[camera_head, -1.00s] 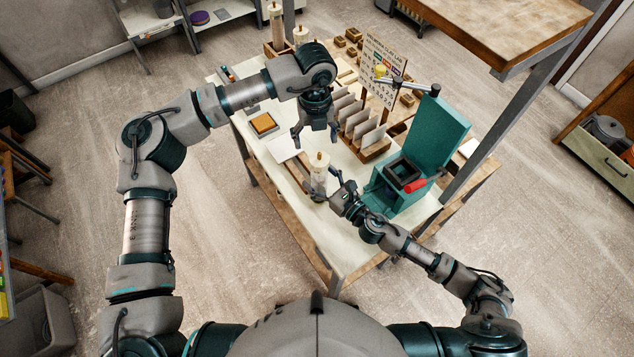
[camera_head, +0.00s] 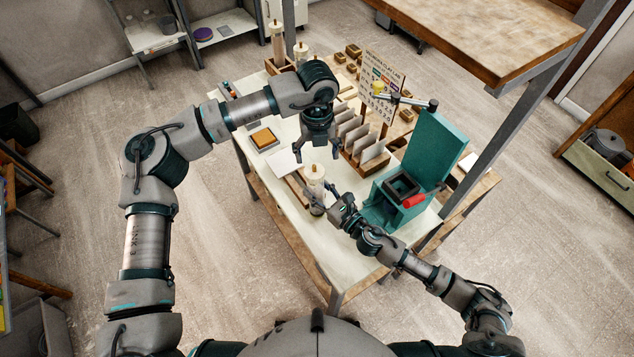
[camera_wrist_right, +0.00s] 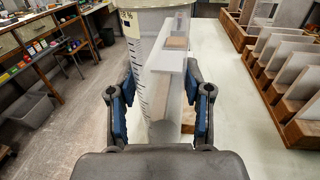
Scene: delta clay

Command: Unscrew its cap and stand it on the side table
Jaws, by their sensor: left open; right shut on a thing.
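A clear graduated cylinder (camera_head: 316,196) stands upright near the front edge of the table, with a pale cap (camera_head: 316,171) and a small brown knob on top. My right gripper (camera_head: 328,200) is shut around the cylinder's lower body. In the right wrist view the cylinder (camera_wrist_right: 158,75) with black scale marks sits between the blue finger pads of my right gripper (camera_wrist_right: 160,108). My left gripper (camera_head: 318,157) is open, pointing down above the cap, and looks apart from it. I cannot tell which surface is the side table.
A teal box-like device (camera_head: 418,178) with a red part stands right of the cylinder. A wooden rack of upright plates (camera_head: 362,140) is behind it. A board and white sheet (camera_head: 285,163) lie left. More cylinders (camera_head: 278,45) stand at the back.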

